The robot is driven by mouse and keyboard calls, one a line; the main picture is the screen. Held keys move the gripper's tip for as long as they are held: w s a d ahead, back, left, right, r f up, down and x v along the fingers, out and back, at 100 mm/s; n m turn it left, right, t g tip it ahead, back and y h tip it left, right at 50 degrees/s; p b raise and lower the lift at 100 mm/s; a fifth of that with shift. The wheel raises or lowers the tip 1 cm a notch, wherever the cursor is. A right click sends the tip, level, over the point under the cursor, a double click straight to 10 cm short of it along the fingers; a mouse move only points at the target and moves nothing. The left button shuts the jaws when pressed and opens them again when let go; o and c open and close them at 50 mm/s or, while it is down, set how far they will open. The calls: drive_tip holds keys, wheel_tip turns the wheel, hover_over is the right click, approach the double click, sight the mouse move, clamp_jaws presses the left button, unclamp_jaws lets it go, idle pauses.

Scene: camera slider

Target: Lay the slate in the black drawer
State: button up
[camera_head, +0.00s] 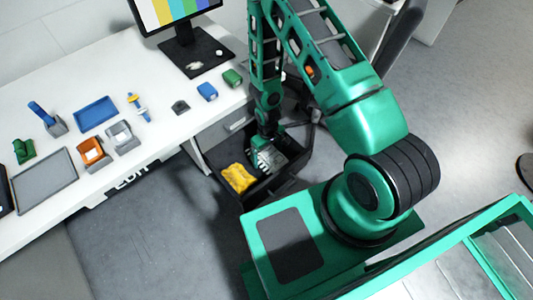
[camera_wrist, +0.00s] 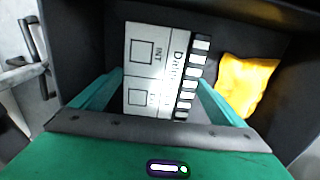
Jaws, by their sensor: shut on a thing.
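The slate (camera_wrist: 147,62) is a white board with black print, small squares and a black-and-white striped edge. My gripper (camera_wrist: 160,82) is shut on it, with a green finger on either side. The black drawer (camera_wrist: 75,35) surrounds the slate in the wrist view. In the head view the drawer (camera_head: 268,189) is pulled out below the white desk, and my gripper (camera_head: 264,147) reaches down into it with the slate (camera_head: 272,158). I cannot tell whether the slate touches the drawer floor.
A crumpled yellow cloth (camera_wrist: 245,82) lies in the drawer, right of the slate in the wrist view. The white desk (camera_head: 75,82) holds a blue tray (camera_head: 96,113), a grey tray (camera_head: 45,180), small coloured parts and a monitor (camera_head: 175,12).

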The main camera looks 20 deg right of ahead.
sight(267, 157)
drive_tip(key=shift+f, duration=0.35)
drive_tip(key=o, duration=1)
drive_tip(key=shift+r, duration=0.15)
drive_tip(key=shift+r, duration=1.35)
drive_tip(key=shift+r, duration=2)
